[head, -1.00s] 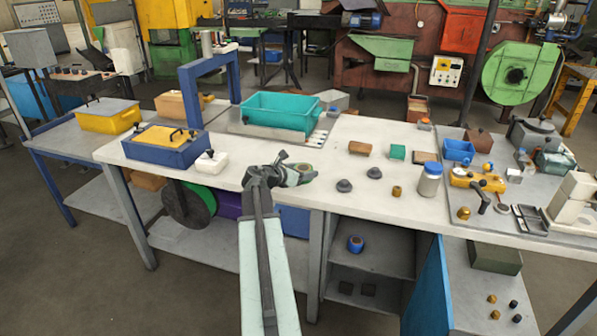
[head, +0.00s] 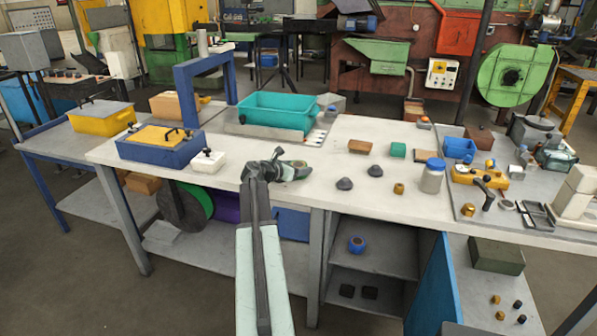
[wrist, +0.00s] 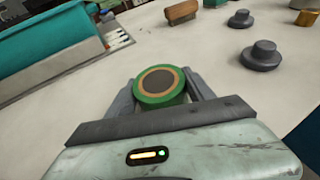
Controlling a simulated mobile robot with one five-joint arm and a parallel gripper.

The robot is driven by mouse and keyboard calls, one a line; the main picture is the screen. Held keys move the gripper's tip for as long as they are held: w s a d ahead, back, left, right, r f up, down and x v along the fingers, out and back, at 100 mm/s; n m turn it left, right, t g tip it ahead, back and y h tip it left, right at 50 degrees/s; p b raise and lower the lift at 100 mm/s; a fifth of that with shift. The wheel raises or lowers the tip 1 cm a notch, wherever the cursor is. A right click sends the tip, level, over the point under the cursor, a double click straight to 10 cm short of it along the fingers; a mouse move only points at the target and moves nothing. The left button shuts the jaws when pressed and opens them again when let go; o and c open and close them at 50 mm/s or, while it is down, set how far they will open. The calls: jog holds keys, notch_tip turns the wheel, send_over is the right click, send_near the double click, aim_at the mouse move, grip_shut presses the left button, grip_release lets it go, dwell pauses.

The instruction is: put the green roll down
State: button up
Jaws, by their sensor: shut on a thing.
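My gripper (head: 300,168) is over the white workbench (head: 240,175), near its front edge and in front of the teal bin. In the wrist view its two fingers are shut on the green roll (wrist: 160,86), one on each side. The roll shows a dark round face with an orange-brown ring and a green rim. In the head view the roll is mostly hidden by my gripper. I cannot tell whether the roll touches the bench top.
A teal bin (head: 272,112) stands behind my gripper. To the right are dark knobbed pieces (head: 345,184), a brown block (head: 360,146), a green block (head: 398,150) and a blue-lidded jar (head: 432,178). A white box (head: 208,161) is left. Bench between is clear.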

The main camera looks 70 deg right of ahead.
jog(key=shift+f, duration=0.1)
jog(key=o, duration=1.4)
jog(key=shift+s, duration=0.1)
jog(key=shift+o, duration=0.2)
jog(key=shift+r, duration=0.2)
jog(key=p+v, duration=0.4)
jog(key=v, duration=0.8)
jog(key=shift+f, duration=0.1)
